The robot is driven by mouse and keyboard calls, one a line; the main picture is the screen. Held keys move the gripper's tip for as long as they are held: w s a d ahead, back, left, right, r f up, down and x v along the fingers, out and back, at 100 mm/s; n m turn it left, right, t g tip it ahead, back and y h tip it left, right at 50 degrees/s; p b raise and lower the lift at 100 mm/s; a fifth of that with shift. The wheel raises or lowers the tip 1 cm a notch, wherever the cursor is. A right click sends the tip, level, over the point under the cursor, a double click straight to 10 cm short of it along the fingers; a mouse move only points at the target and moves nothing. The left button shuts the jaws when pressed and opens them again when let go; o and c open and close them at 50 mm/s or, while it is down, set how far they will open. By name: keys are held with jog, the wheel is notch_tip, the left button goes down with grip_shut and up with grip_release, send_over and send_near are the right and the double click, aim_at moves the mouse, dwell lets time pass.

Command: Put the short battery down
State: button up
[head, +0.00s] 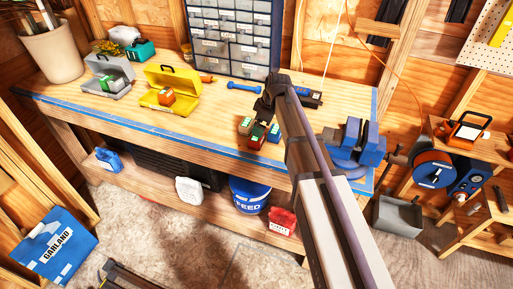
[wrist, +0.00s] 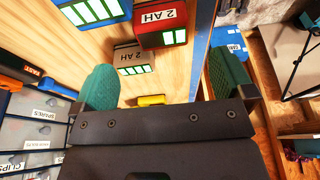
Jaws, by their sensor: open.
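I cannot tell which is the short battery. My gripper (head: 264,112) is just behind the batteries. In the wrist view its teal pads (wrist: 156,85) are wide apart, with nothing held between them.
A yellow toolbox (head: 172,90) and a grey one (head: 108,78) stand open to the left. A blue dumbbell-shaped object (head: 244,87) lies before the drawer cabinet (head: 230,35). A blue vise (head: 352,143) stands on the right. Bare bench lies left of the batteries.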

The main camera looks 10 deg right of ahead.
aim_at(257, 140)
jog(key=b+x, duration=0.5)
jog(key=x, duration=0.1)
jog(key=shift+a+f, duration=0.1)
jog(key=shift+a, duration=0.1)
jog(key=shift+r, duration=0.3)
jog(key=c, duration=1.2)
jog(key=shift+p, duration=0.3)
